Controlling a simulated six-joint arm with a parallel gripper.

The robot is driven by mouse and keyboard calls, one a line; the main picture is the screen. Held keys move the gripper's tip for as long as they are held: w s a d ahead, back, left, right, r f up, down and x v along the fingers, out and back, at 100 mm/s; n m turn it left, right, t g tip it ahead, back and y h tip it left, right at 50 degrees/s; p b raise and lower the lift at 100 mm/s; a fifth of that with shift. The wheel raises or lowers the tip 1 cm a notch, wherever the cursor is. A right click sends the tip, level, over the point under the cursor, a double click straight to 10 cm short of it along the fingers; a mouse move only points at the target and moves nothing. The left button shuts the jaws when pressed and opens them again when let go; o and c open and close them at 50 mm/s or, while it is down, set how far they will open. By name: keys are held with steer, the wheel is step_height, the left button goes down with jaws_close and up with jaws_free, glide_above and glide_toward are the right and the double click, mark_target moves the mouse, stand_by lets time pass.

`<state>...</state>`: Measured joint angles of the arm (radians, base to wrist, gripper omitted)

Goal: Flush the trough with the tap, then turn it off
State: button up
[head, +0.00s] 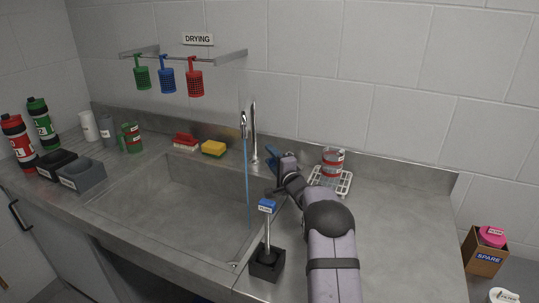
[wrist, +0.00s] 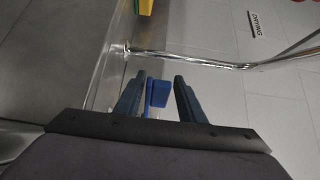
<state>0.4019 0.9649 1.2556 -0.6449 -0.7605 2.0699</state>
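The metal tap (head: 254,130) stands at the back right of the steel trough (head: 165,190). A thin blue stream of water (head: 247,185) runs from its spout down into the trough. The tap's blue handle (head: 270,154) is at its right side, close to my gripper (head: 278,170). In the wrist view the blue handle (wrist: 158,93) shows between the two dark fingers of my gripper (wrist: 158,95), nearer the left one. The fingers are apart, with a clear gap on the right side. I cannot tell whether the left finger touches the handle. The tap's metal pipe (wrist: 190,61) crosses the wrist view.
A black holder with a blue-topped tool (head: 267,265) stands at the trough's front right. A white rack (head: 343,182) with a red-and-grey can (head: 333,162) is right of my gripper. A yellow sponge (head: 214,149) and red brush (head: 186,141) lie behind the trough. Right counter is mostly clear.

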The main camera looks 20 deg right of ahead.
steer(key=shift+w, duration=0.75)
steer(key=shift+c, duration=0.6)
